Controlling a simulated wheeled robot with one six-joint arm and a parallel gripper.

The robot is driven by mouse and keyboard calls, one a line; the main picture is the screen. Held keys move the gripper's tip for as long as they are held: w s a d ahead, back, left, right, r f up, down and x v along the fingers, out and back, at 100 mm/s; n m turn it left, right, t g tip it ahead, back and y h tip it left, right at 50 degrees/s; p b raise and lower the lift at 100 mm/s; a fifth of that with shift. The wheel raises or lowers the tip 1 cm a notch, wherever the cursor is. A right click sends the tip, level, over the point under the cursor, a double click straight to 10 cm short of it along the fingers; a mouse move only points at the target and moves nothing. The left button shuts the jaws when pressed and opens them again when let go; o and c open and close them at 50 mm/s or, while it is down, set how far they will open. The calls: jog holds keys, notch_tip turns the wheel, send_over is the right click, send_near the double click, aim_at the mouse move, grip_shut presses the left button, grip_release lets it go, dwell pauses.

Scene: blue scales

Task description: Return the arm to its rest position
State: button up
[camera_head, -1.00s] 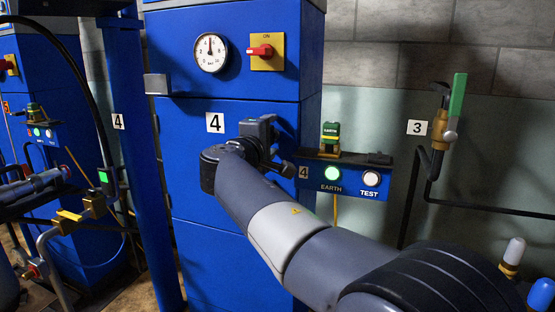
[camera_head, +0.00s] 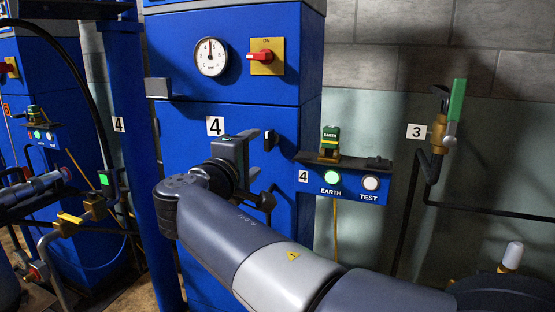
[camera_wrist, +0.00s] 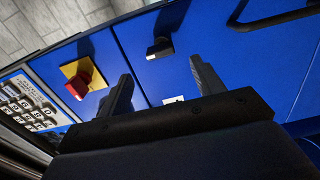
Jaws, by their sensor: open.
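My gripper (camera_wrist: 163,88) is open and empty in the wrist view, its two dark fingers apart with the blue cabinet front beyond them. In the head view my arm reaches in from the lower right, and my gripper (camera_head: 236,150) is in front of the blue cabinet (camera_head: 190,124) near the number 4 label. The fingers are partly hidden there by the wrist. A small black handle (camera_head: 269,140) on the cabinet shows just right of my gripper; it also shows in the wrist view (camera_wrist: 160,47), apart from the fingers.
A red switch on a yellow plate (camera_head: 262,57) and a gauge (camera_head: 211,57) sit above. An earth/test box (camera_head: 350,183) with a lit green lamp is at right. A green-handled valve (camera_head: 448,120) is on the wall. A blue post (camera_head: 130,120) stands at left.

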aim_at(265, 142)
jog(key=x, duration=1)
jog(key=shift+w+r+b, duration=0.1)
jog(key=shift+r+b, duration=0.05)
jog(key=shift+b, duration=0.15)
jog(key=shift+r+n+p, duration=0.1)
jog(key=shift+n+p, duration=0.85)
jog(key=shift+n, duration=0.15)
jog(key=shift+n+p, duration=1.1)
jog(key=shift+p, duration=0.15)
jog(key=n+p, duration=0.5)
jog(key=p, duration=0.1)
jog(key=shift+a, duration=0.15)
jog(key=n+p, duration=0.4)
jog(key=p, duration=0.1)
jog(key=shift+a, duration=0.1)
jog(key=n+p, duration=0.4)
jog(key=p, duration=0.1)
jog(key=shift+n+p, duration=0.3)
jog(key=shift+p, duration=0.1)
jog(key=shift+s+a+f, duration=0.2)
jog(key=shift+s+f, duration=0.1)
jog(key=shift+v, duration=0.85)
